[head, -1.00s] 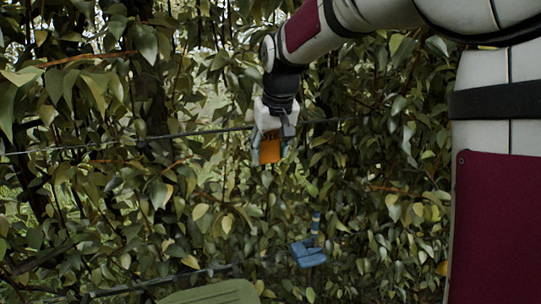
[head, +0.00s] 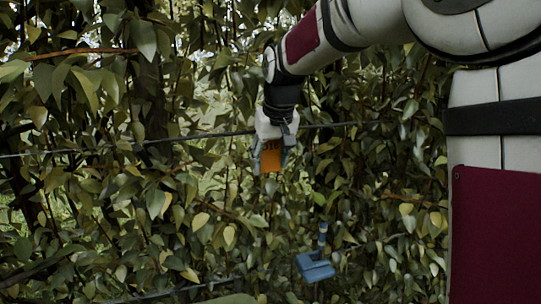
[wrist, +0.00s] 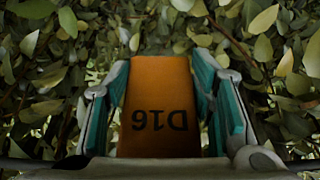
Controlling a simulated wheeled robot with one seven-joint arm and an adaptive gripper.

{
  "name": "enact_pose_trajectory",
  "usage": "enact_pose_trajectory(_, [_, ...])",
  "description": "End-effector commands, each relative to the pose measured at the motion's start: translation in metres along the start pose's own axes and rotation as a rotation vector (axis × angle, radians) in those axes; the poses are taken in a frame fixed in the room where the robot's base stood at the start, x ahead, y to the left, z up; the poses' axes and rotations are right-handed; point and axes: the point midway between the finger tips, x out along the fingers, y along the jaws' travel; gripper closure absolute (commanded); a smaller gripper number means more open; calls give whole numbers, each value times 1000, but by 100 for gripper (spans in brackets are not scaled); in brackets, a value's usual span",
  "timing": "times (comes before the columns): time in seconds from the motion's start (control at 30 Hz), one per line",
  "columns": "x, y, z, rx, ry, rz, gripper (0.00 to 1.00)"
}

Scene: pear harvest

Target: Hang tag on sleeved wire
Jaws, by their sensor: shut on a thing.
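An orange tag (head: 271,158) marked with dark characters is between the fingers of my gripper (head: 268,165) in the head view. In the wrist view the tag (wrist: 160,88) reads D16 upside down. The teal-padded fingers of my gripper (wrist: 162,112) stand on either side of it. A thin dark wire (head: 90,148) crosses the head view from the left edge, behind or at my gripper, and continues to its right. I cannot tell whether the tag touches the wire or which stretch of it is sleeved.
Dense leaves and stems (head: 110,215) fill the background and surround my gripper in the wrist view. A blue object with an upright stem (head: 315,267) is below and right of my gripper. A lower wire (head: 190,288) runs near the bottom.

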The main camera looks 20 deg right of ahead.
Motion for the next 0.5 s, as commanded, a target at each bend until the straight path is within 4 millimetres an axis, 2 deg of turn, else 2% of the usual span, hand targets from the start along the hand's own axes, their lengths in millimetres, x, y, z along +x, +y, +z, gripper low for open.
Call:
enact_pose_trajectory(0.4, [2, 0, 1, 0, 1, 0, 79])
enact_pose_trajectory(0.43, [2, 0, 1, 0, 1, 0, 44])
enact_pose_trajectory(0.5, [2, 0, 1, 0, 1, 0, 28])
